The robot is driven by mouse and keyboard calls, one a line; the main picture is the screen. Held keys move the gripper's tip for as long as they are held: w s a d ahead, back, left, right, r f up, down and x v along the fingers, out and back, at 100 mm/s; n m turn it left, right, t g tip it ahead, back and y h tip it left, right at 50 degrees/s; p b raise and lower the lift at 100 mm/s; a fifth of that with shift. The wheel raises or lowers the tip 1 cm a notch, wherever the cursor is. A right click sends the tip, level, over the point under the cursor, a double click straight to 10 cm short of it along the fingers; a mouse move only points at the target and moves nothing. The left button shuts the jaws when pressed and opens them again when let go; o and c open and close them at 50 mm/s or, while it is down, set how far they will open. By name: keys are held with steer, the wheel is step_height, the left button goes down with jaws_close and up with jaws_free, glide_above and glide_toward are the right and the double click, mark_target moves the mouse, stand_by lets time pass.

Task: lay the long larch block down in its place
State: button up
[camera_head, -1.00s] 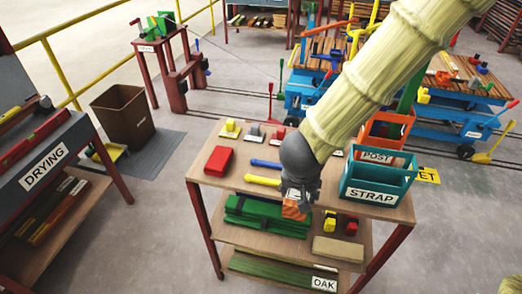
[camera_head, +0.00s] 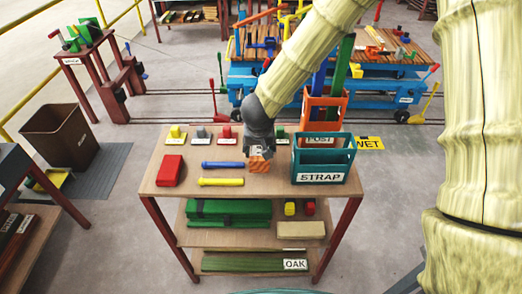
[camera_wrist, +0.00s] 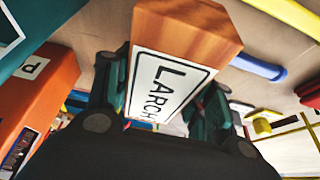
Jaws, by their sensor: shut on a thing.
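My gripper (camera_head: 258,150) is shut on an orange-brown wooden block (camera_head: 259,164) above the top of the work table (camera_head: 170,187). In the wrist view the block (camera_wrist: 190,25) stands between the two dark green fingers, its end face toward the camera. A white label on its side reads LARCH. The block's full length is hidden by the gripper, and I cannot tell whether it touches the tabletop. No place marked for larch is readable in these views.
The teal STRAP crate (camera_head: 322,160) and orange POST crate (camera_head: 324,110) stand close to the right of my gripper. A blue bolt (camera_head: 222,165), a yellow bolt (camera_head: 221,181) and a red box (camera_head: 170,170) lie left. Small coloured pieces line the back edge.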

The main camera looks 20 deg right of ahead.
steer(key=shift+w+d, duration=0.25)
steer(key=shift+w, duration=0.2)
steer(key=shift+f, duration=1.75)
steer(key=shift+f, duration=0.15)
steer(key=o, duration=1)
